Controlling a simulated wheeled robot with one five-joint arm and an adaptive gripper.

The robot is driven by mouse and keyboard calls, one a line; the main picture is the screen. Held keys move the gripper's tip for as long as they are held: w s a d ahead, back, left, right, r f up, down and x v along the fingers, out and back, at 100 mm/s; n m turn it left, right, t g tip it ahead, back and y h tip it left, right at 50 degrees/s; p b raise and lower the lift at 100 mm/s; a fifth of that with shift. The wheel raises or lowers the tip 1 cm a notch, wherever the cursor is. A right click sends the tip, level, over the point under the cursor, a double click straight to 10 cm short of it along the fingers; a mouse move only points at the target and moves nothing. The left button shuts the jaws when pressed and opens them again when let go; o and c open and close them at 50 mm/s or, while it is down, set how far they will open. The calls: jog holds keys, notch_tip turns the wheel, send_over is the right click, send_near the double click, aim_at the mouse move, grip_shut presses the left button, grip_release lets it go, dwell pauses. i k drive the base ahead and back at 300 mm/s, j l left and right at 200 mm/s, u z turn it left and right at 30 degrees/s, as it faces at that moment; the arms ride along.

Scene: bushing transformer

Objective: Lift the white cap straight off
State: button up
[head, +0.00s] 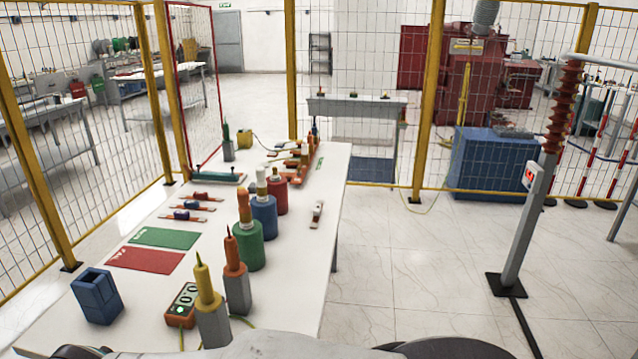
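My gripper is not in view.
Yellow-tipped (207,289) and orange-tipped (235,262) probes stand nearest on the table (295,290), beside a small meter (182,304). A blue holder (97,295) and red and green mats (165,239) lie left. The table's right strip is mostly clear. Yellow-framed mesh fencing surrounds the area.

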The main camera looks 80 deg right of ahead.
aim_at(261, 174)
jog(key=z, duration=2.3)
jog(key=l+u, duration=0.4)
jog(key=k+l+u, duration=0.1)
jog(key=l+u, duration=0.3)
jog(key=k+l+u, duration=0.15)
jog(key=l+u, duration=0.25)
jog(key=k+l+u, duration=0.2)
jog(key=l+u, duration=0.65)
jog(key=k+l+u, duration=0.1)
jog(key=l+u, duration=0.35)
jog(key=k+l+u, duration=0.15)
jog(key=l+u, duration=0.3)
jog(key=k+l+u, duration=0.25)
jog(key=l+u, duration=0.2)
